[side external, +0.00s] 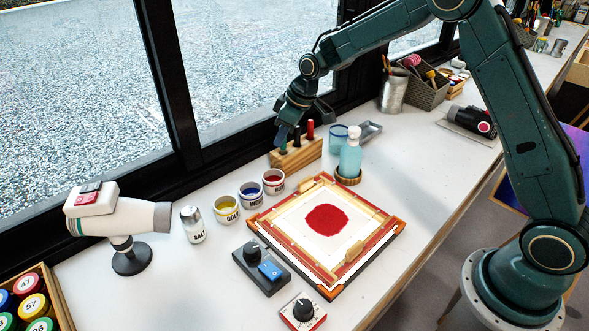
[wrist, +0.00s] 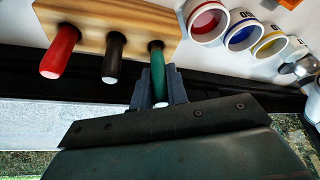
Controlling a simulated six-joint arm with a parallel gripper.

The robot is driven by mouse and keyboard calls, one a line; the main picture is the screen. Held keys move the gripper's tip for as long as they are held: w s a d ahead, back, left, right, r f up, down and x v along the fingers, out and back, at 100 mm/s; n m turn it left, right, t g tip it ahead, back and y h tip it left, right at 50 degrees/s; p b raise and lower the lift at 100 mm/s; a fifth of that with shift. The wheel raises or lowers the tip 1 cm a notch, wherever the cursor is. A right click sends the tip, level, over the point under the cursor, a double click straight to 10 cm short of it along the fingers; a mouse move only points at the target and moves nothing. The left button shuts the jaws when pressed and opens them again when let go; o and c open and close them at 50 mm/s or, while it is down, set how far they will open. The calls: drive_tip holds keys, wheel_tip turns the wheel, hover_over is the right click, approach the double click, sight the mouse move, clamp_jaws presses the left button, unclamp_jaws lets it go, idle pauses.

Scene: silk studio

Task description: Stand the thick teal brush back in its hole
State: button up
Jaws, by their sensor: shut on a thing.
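The thick teal brush (wrist: 157,73) is between the two grey fingers of my gripper (wrist: 159,92), which is shut on its handle. The wooden brush block (wrist: 108,15) stands by the window; it also shows in the side view (side external: 303,156). The teal handle meets the block at its end hole, beside the black brush (wrist: 115,57); how deep it sits cannot be told. The red brush (wrist: 60,52) stands in the hole at the other end. In the side view my gripper (side external: 284,138) is low over the block's left end and hides most of the teal brush.
Red (side external: 273,181), blue (side external: 251,194) and yellow (side external: 226,209) paint pots stand in front of the block. A blue bottle (side external: 350,157) and a glass (side external: 338,138) stand to its right. The window frame (side external: 190,150) is close behind. A printing frame (side external: 383,226) lies nearer.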

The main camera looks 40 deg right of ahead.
drive_tip(key=shift+f, duration=1.1)
idle(0.8)
drive_tip(key=o, duration=0.9)
drive_tip(key=v, duration=1.3)
drive_tip(key=shift+s+d+r, duration=0.1)
drive_tip(key=shift+s+r, duration=0.1)
drive_tip(key=shift+r, duration=0.15)
drive_tip(key=shift+s+r, duration=0.1)
